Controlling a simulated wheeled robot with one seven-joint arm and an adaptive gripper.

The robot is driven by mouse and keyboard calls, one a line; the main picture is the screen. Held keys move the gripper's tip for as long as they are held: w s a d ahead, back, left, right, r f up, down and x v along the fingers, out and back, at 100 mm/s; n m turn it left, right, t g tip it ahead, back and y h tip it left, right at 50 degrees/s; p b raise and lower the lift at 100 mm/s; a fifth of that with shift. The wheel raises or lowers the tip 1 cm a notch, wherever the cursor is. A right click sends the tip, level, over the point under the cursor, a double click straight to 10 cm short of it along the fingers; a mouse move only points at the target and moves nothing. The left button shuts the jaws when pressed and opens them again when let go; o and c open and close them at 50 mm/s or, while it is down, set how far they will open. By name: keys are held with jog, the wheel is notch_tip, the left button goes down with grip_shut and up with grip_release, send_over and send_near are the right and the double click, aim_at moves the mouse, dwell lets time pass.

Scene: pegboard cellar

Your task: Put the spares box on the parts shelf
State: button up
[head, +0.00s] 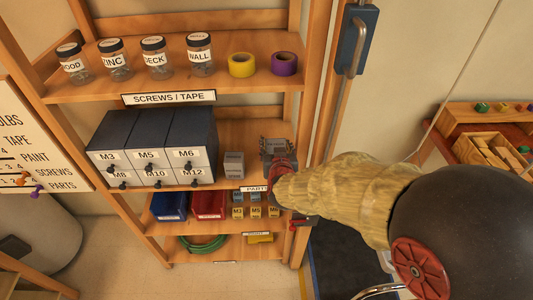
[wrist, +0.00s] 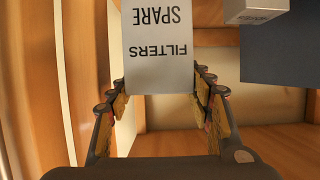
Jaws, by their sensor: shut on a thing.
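The spares box is a grey box lettered "SPARE FILTERS", upside down in the wrist view (wrist: 158,62). My gripper (wrist: 158,88) is shut on it, with one finger along each side. In the head view the box (head: 276,147) is at the right end of the parts shelf (head: 228,183), whose front label starts with "PART". My gripper (head: 281,168) reaches in from the right and hides part of the box. I cannot tell whether the box's underside touches the shelf board.
A smaller grey box (head: 234,165) and a dark drawer cabinet (head: 152,145) stand left of the spares box on that shelf. Jars and tape rolls fill the shelf above. Bins (head: 208,205) and small boxes stand below. A wooden upright (head: 318,110) is close on the right.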

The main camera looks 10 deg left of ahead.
jog(key=shift+w+a+f+b, duration=0.6)
jog(key=shift+w+f, duration=0.4)
jog(key=shift+f, duration=0.65)
jog(key=shift+w+a+f+b, duration=0.65)
jog(key=shift+w+f, duration=0.3)
jog(key=shift+f, duration=0.65)
jog(key=shift+w+a+f+b, duration=0.6)
jog(key=shift+w+f, duration=0.4)
jog(key=shift+f, duration=0.65)
jog(key=shift+f, duration=0.2)
jog(key=o, duration=1.2)
jog(key=shift+o, duration=0.2)
jog(key=shift+r, duration=0.1)
